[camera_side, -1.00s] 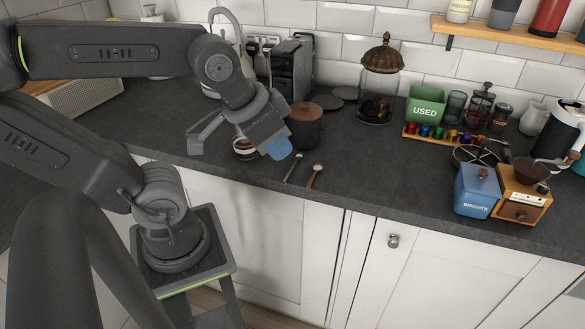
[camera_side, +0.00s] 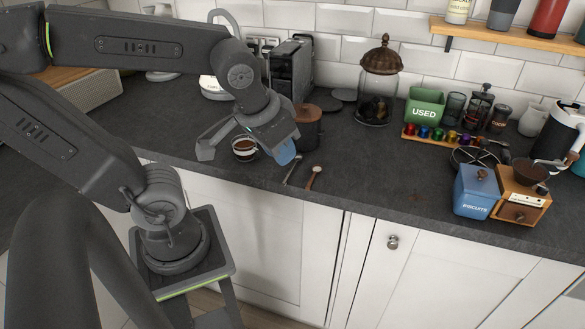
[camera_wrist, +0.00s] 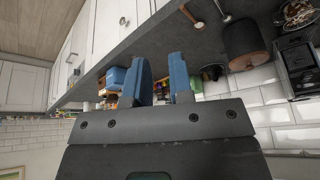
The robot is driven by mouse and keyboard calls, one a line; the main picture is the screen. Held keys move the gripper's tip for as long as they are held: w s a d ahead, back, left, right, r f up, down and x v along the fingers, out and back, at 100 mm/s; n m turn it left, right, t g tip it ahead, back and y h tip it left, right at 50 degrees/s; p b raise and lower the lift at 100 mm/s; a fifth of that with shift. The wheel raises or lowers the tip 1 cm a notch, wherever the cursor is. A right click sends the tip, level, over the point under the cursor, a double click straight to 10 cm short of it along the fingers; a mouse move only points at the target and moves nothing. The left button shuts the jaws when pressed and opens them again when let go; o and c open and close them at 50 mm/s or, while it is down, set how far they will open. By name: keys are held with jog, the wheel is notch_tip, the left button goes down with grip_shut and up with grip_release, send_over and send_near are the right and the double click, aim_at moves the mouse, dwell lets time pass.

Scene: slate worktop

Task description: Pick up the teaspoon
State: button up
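A small silver teaspoon (camera_side: 292,171) lies on the dark worktop near its front edge. A spoon with a brown handle (camera_side: 314,178) lies just to its right. In the wrist view the silver teaspoon (camera_wrist: 222,11) and the brown-handled spoon (camera_wrist: 191,14) show at the top edge, partly cut off. My gripper (camera_side: 285,153) is above the worktop, just behind and above the teaspoon in the side view. In the wrist view its two blue fingers (camera_wrist: 161,75) stand apart with nothing between them.
A cup of dark drink (camera_side: 244,149) stands left of the spoons, near my gripper. A brown lidded canister (camera_side: 308,127) stands close behind. A glass jar (camera_side: 378,90), pod rack (camera_side: 440,136) and blue biscuit tin (camera_side: 477,192) are farther right.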

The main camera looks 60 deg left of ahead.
jog(key=w+a+f+n+g+y, duration=0.3)
jog(key=a+f+n, duration=0.1)
jog(key=n, duration=0.2)
send_over(285, 181)
jog(key=s+d, duration=0.1)
jog(key=d, duration=0.2)
notch_tip(285, 181, down, 8)
jog(key=shift+a+x, duration=0.15)
jog(key=shift+x, duration=1.2)
jog(key=shift+a+x, duration=0.15)
jog(key=shift+x, duration=1.2)
jog(key=shift+w+r, duration=0.1)
jog(key=shift+r, duration=0.05)
jog(key=shift+c, duration=0.4)
grip_shut()
